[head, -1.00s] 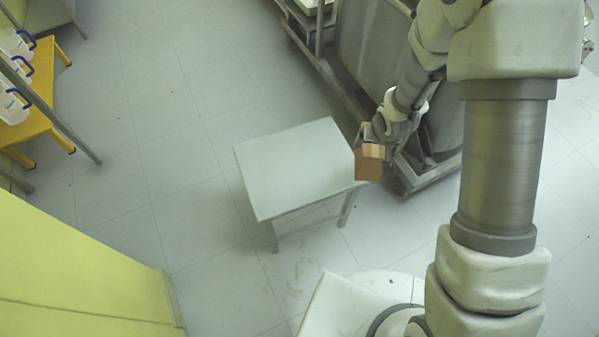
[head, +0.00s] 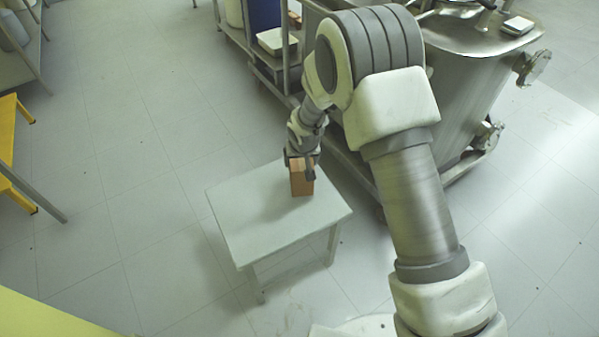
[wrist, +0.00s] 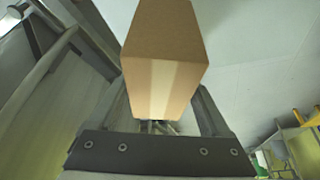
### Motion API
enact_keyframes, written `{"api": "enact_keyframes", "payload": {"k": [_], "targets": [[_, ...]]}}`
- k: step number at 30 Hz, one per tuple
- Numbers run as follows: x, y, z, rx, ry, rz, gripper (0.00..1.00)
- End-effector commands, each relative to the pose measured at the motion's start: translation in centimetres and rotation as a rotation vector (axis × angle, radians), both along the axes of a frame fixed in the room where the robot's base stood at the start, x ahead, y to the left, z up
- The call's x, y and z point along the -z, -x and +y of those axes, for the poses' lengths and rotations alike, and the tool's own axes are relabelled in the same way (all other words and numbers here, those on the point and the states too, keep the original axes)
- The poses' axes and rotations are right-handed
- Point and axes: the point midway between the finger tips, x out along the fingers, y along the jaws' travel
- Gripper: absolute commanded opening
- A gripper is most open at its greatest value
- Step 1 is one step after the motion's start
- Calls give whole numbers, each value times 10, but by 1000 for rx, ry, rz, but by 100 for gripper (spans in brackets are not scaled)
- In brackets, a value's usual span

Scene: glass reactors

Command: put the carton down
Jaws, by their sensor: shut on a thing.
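The brown carton (head: 301,181) is upright in my gripper (head: 301,163), over the right-hand part of the small grey table (head: 248,218). In the head view its lower end appears at or just above the tabletop; I cannot tell whether it touches. In the wrist view the carton (wrist: 160,65) fills the upper middle, with a lighter tape strip down its face. My gripper (wrist: 160,125) is shut on it, with a finger on each side. The carton hides part of the tabletop.
A large steel reactor (head: 462,95) stands to the right of the table, behind my arm. A metal cart (head: 262,62) with containers is beyond the table. A yellow bench (head: 12,150) is at the far left. Most of the tabletop is bare, and the floor left of it is clear.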

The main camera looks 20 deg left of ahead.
Motion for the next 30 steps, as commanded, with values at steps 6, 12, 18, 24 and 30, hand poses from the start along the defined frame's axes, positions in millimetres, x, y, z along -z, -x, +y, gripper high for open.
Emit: {"api": "enact_keyframes", "payload": {"k": [6,12,18,24,30], "targets": [[16,-2,3,0,0,1,8],[42,-2,3,-1,0,0,8],[41,-2,3,-1,-2,-1,8],[45,-1,3,1,-1,1,86],[44,-1,3,1,-1,1,100]]}}
